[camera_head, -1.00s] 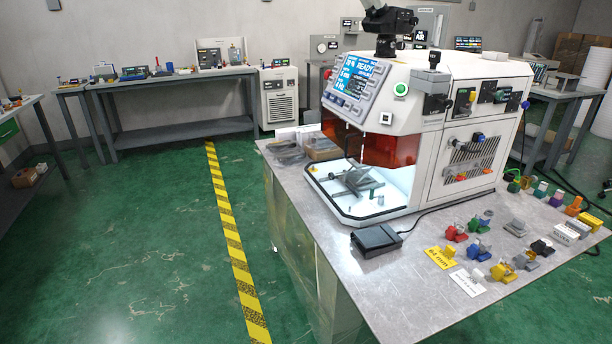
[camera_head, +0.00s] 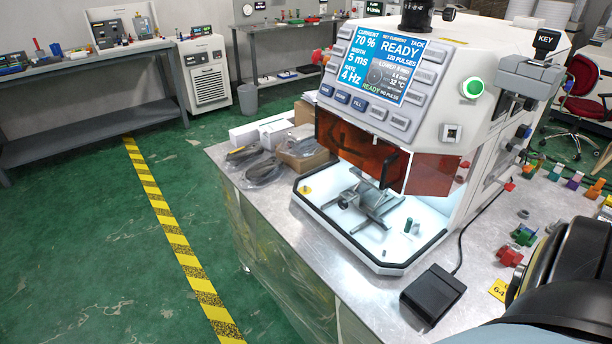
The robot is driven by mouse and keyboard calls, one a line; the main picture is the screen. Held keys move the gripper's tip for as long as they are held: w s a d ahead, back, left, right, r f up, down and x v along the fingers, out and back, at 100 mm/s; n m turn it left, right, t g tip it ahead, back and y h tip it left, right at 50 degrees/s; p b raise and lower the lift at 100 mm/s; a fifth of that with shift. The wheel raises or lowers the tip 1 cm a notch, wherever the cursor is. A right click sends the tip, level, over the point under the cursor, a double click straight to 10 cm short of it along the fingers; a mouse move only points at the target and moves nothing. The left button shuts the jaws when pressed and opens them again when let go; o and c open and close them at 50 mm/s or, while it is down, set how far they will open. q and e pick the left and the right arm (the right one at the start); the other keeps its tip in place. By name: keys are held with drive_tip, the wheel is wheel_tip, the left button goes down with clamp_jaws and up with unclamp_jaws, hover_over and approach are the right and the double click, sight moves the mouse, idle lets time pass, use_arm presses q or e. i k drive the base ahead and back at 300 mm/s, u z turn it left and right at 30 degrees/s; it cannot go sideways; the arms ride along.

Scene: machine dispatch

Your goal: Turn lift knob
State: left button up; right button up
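A small grey lift stand (camera_head: 366,203) sits on the lit white floor of the welding machine's open chamber. A round grey knob (camera_head: 347,200) shows at its front left end. The machine (camera_head: 470,55) stands on the metal table, with its amber shield (camera_head: 362,147) above the chamber opening. Its screen (camera_head: 384,68) reads READY. Part of my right arm, black and rounded, enters at the lower right, well apart from the lift. Neither gripper shows, so nothing is seen touching the knob.
A black foot pedal (camera_head: 433,294) with a cable lies in front of the chamber. Bagged parts (camera_head: 250,163) and a cardboard box (camera_head: 301,152) lie left of it. Small green (camera_head: 523,236) and red (camera_head: 509,257) fixtures stand at the right. The table edge drops to green floor at left.

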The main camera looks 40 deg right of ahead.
sight(342, 204)
drive_tip(key=i, duration=2.25)
drive_tip(key=z, duration=3.15)
